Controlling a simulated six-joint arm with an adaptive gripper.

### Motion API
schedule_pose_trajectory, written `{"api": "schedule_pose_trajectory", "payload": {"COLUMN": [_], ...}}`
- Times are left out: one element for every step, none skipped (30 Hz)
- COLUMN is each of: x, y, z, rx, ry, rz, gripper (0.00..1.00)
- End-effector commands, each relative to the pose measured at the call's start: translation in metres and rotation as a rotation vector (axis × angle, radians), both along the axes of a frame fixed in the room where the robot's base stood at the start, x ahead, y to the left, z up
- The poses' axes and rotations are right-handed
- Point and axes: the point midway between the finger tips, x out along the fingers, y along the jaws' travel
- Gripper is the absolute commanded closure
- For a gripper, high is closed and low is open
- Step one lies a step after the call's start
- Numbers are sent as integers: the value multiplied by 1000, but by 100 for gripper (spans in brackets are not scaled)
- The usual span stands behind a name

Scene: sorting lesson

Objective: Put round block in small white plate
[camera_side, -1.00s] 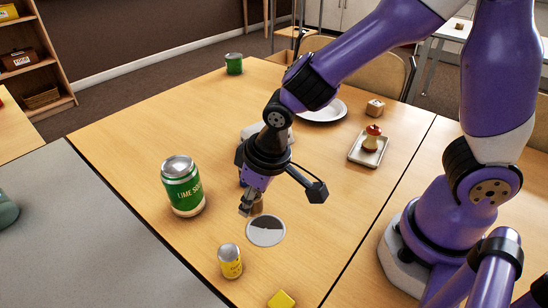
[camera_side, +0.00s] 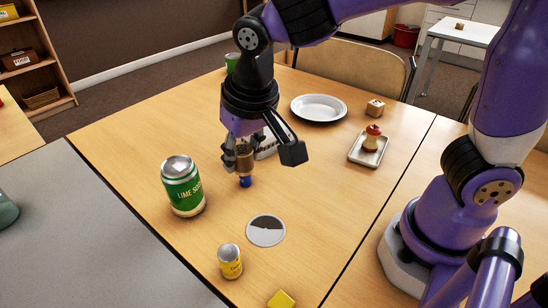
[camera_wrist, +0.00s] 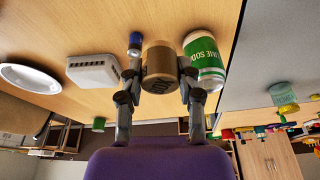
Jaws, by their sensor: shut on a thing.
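The round block (camera_side: 245,158) is a brown cylinder with a dark mark on its side. My gripper (camera_side: 240,160) is shut on it and holds it above the table. In the wrist view the block (camera_wrist: 158,62) sits between the two fingers (camera_wrist: 160,75). The white plate (camera_side: 318,106) is round and looks empty. It lies toward the back of the table, behind and to the right of my gripper, clear of it. The plate also shows at the left of the wrist view (camera_wrist: 28,77).
A green soda can (camera_side: 183,188) stands left of my gripper. A small blue item (camera_side: 246,182) and a white box (camera_side: 266,147) are close by. A tray (camera_side: 359,157) with an apple core, a wooden cube (camera_side: 375,107), a round disc (camera_side: 266,231) and a yellow can (camera_side: 230,262) stand apart.

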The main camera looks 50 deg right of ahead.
Motion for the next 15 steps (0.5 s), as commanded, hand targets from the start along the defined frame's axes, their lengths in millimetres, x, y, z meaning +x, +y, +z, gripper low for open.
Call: {"api": "schedule_pose_trajectory", "payload": {"x": [21, 32, 45, 54, 61, 70, 75, 79, 82, 84, 85, 85, 85, 84, 82], "y": [-25, -40, -61, -78, -95, -119, -137, -154, -178, -194, -210, -229, -242, -255, -269], "z": [2, 4, 6, 7, 8, 9, 10, 11, 12, 12, 13, 13, 13, 14, 14], "rx": [-1, -1, -1, -2, -2, -2, -1, -1, -1, 0, 1, 1, 1, 1, 3], "ry": [0, 0, -1, -1, -1, -1, -3, -2, -2, -3, -3, -2, -4, -5, -4], "rz": [-98, -152, -225, -278, -330, -399, -448, -496, -558, -601, -641, -688, -721, -751, -787], "gripper": [84, 84, 84, 84, 84, 84, 84, 84, 84, 84, 84, 84, 84, 84, 84]}}
